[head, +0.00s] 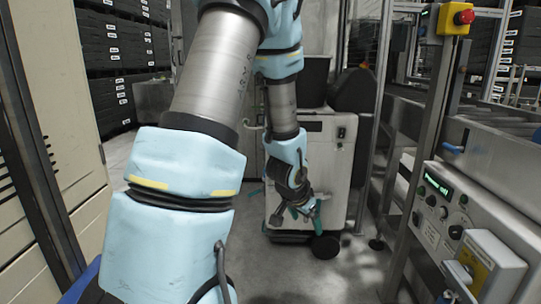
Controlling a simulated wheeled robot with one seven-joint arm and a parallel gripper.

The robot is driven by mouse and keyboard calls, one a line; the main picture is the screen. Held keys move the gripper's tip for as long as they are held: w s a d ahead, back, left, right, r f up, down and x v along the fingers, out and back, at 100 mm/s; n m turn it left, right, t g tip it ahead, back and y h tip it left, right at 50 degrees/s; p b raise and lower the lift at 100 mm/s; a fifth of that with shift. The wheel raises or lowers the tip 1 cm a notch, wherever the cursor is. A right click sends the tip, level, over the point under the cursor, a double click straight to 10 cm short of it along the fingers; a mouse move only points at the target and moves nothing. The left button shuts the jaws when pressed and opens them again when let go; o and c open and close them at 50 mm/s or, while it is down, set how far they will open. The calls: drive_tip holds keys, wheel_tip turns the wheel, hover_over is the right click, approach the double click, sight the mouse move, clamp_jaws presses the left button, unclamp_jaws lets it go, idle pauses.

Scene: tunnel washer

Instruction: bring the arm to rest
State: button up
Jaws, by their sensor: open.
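My arm runs up from the lower left, bends over at the top and comes down in the middle of the head view. My gripper (305,211) hangs at its end, low in front of a white wheeled machine (337,165). The jaws are open, and nothing shows between them. They are small in the picture, and the gap to the machine cannot be told.
A control panel (448,209) with a lit "Power off" display stands at the right. Above it is a red emergency button (464,17) on a yellow box. Metal posts and a roller conveyor (505,126) fill the right side. A beige cabinet (50,110) stands close at left. Grey floor (290,270) lies open between.

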drive_tip(key=s+a+r+n+g+y, duration=0.2)
drive_tip(key=s+a+r+n, duration=0.2)
drive_tip(key=s+a, duration=0.3)
drive_tip(key=s+a+r+n+g+y, duration=0.1)
drive_tip(key=s+a+r+n, duration=0.3)
drive_tip(key=a, duration=0.6)
wheel_tip(320, 180, up, 14)
drive_tip(key=p, duration=1.3)
drive_tip(key=shift+s+d+f+p, duration=0.15)
drive_tip(key=shift+s+d+p, duration=0.05)
drive_tip(key=shift+d+p, duration=0.1)
